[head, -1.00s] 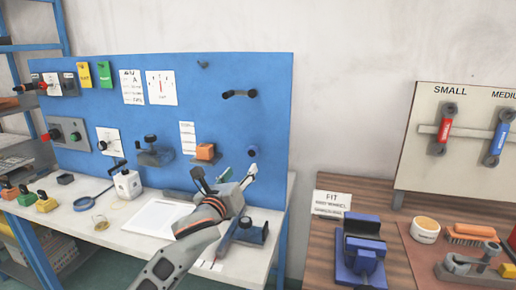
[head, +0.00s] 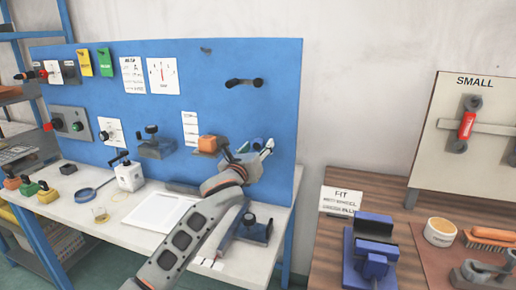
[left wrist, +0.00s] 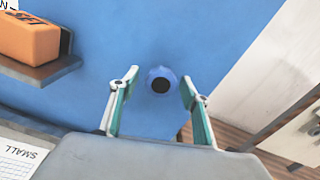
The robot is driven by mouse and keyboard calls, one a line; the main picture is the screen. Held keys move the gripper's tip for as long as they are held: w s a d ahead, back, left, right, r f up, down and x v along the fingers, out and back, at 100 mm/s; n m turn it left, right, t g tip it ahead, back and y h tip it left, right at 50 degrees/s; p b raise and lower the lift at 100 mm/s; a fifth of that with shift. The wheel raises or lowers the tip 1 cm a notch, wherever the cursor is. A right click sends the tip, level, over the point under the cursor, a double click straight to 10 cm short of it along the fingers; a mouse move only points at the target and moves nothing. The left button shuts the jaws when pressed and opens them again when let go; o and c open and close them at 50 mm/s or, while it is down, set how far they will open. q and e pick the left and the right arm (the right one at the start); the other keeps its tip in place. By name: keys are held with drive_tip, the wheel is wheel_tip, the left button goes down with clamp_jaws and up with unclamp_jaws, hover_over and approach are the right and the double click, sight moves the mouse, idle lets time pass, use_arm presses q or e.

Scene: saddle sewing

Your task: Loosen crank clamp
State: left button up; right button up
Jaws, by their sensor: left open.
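My left gripper (head: 248,151) is open and empty, raised close in front of the blue pegboard panel. A round blue knob (left wrist: 160,80) with a dark centre sticks out of the panel. In the left wrist view it shows between the two open fingertips, and no finger appears to touch it. In the head view the knob (head: 257,143) is partly hidden by the gripper. A dark crank-shaped handle (head: 244,82) is fixed higher on the panel, above the gripper. I cannot tell which of these is the crank clamp. My right gripper is not in view.
An orange block (head: 208,143) sits on a small shelf left of the gripper; it also shows in the left wrist view (left wrist: 28,38). A blue device (head: 258,231) stands on the white bench (head: 130,218) below. A wooden table (head: 335,178) with a blue vise (head: 372,248) is to the right.

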use_arm(q)
drive_tip(key=shift+w+d, duration=0.1)
drive_tip(key=shift+w, duration=0.15)
